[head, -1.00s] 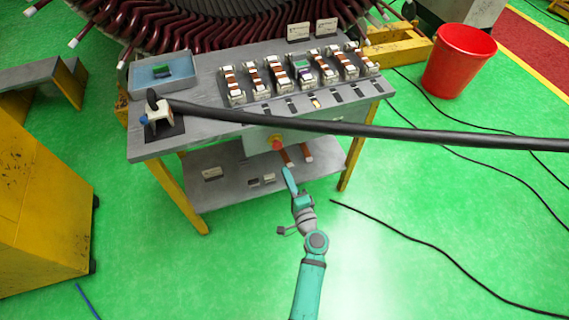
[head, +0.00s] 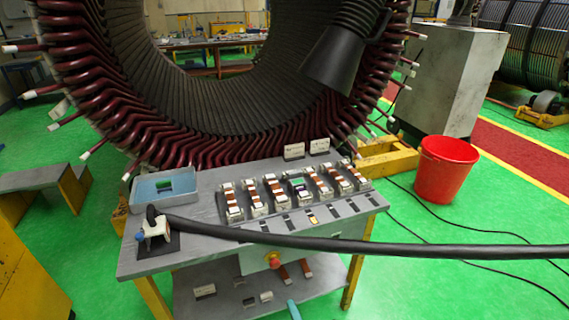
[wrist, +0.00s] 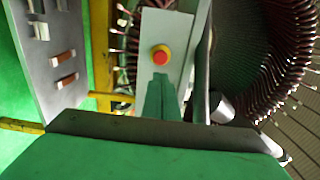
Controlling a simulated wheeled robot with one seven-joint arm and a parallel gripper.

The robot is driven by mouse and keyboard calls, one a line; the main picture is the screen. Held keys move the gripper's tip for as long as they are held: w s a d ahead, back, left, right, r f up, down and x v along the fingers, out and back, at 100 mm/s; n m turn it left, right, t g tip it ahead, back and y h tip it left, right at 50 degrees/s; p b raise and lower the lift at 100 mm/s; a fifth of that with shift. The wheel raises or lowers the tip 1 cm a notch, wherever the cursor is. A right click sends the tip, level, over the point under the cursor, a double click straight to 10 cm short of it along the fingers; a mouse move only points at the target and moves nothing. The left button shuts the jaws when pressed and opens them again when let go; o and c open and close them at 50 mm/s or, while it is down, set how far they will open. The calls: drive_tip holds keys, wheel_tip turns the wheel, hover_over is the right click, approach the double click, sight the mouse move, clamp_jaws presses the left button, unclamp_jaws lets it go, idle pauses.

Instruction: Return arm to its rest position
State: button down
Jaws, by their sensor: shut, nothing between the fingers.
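My gripper (wrist: 160,98) shows in the wrist view as two teal fingers closed together, with nothing between them. In the head view only the teal tip of my gripper (head: 293,310) shows at the bottom edge, in front of the workbench (head: 200,257). The rest of my arm is out of that view. The red emergency-stop button (head: 272,260) is on the bench front; in the wrist view the button (wrist: 160,56) appears just beyond the fingertips. No contact between them can be made out.
A thick black cable (head: 400,246) runs across the bench front to the right. Brown-banded coil pieces (head: 274,187) stand in a row on the bench. The large stator (head: 130,105) is behind. A red bucket (head: 443,170) stands right. Green floor at the lower right is mostly clear.

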drive_tip(key=s+f+n+g+h, duration=0.2)
drive_tip(key=s+f+n, duration=0.1)
drive_tip(key=s, duration=0.7)
drive_tip(key=s+f+n+g+h, duration=0.1)
drive_tip(key=s+f+n+h, duration=0.2)
drive_tip(key=s, duration=0.8)
drive_tip(key=s+a+r+n, duration=0.2)
drive_tip(key=s+r+n, duration=0.2)
drive_tip(key=s+r, duration=0.3)
drive_tip(key=s+a+r+n+t, duration=0.1)
drive_tip(key=s+r+n, duration=0.3)
drive_tip(key=s+r, duration=0.4)
drive_tip(key=shift+s+a+r+h, duration=0.25)
drive_tip(key=shift+s+a+h, duration=0.05)
drive_tip(key=shift+a, duration=0.15)
